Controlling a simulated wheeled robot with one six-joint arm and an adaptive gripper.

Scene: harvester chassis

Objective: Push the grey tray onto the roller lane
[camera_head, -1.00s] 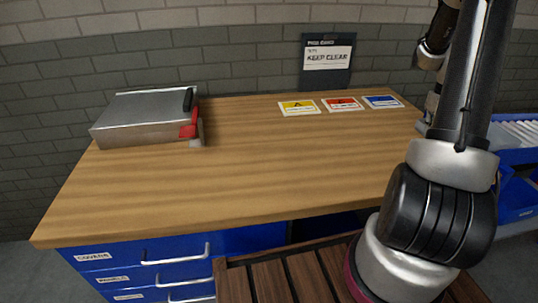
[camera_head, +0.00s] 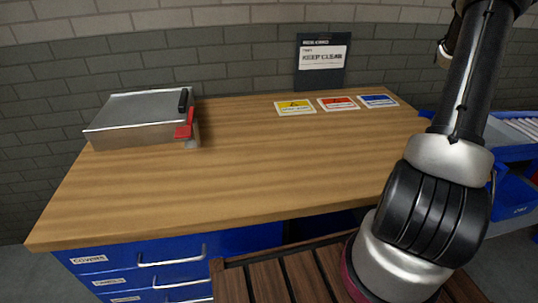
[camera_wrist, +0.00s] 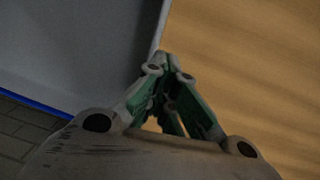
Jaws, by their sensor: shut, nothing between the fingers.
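A grey, tray-like surface with a pale rim (camera_wrist: 158,35) fills the upper left of the wrist view, beside the bare wood. It looks like the grey tray, seen only in part. My gripper (camera_wrist: 168,68) is shut and empty, with its green fingers at the tray's rim; I cannot tell whether they touch it. In the head view the gripper is out of sight and my arm covers the bench's right end. The roller lane (camera_head: 522,127) shows in part at the right edge, with pale rollers in a blue frame.
A metal box with a red latch (camera_head: 140,118) stands at the left of the wooden bench (camera_head: 250,175). A blue bin (camera_head: 515,195) is below the lane. The bench middle is clear.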

